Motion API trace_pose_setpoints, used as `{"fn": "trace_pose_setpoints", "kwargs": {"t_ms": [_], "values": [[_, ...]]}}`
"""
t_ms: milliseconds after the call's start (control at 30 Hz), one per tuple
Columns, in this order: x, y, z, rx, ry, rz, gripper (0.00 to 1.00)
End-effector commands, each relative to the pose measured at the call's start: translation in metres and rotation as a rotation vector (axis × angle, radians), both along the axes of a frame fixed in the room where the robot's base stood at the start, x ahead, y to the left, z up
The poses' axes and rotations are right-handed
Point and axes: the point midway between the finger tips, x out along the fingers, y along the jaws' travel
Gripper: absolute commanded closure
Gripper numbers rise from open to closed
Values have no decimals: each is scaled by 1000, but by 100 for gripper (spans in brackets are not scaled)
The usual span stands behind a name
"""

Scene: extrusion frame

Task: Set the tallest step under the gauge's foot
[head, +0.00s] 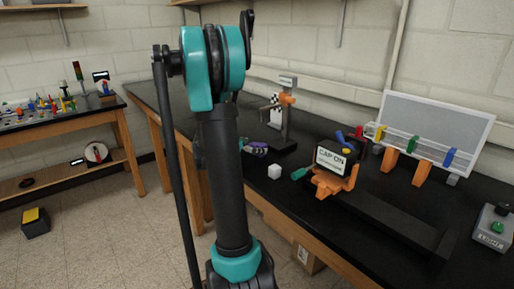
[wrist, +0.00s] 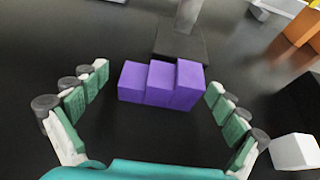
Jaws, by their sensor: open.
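A purple stepped block (wrist: 160,85) lies on the black bench in the wrist view, its steps rising from left to right. The tallest step (wrist: 188,86) is at the right end. My gripper (wrist: 158,81) is open, with its green-padded fingers on either side of the block and apart from it. The gauge's dark base (wrist: 180,45) and grey post (wrist: 187,14) stand just beyond the block. In the head view the gauge (head: 286,98) has an orange part and a small sign; its foot is too small to make out. The block (head: 257,149) is partly hidden there.
A white cube (head: 274,171) sits near the bench's front edge; it also shows at the right of the wrist view (wrist: 294,151). An orange fixture with a "CAP ON" sign (head: 334,162) stands to the right. A mesh panel (head: 436,125) with coloured pieces stands behind.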

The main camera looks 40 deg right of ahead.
Motion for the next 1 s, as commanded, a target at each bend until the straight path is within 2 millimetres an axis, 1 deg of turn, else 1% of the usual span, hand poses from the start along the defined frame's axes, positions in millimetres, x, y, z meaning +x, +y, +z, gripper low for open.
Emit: {"fn": "trace_pose_setpoints", "kwargs": {"t_ms": [33,300,400,500,700,1000], "values": [[0,9,4,0,1,3,2],[-4,61,25,0,2,4,2],[-6,76,31,0,1,3,2],[-7,87,36,0,1,2,2],[-8,97,40,0,0,-1,2],[-8,97,40,0,0,-1,2]]}}
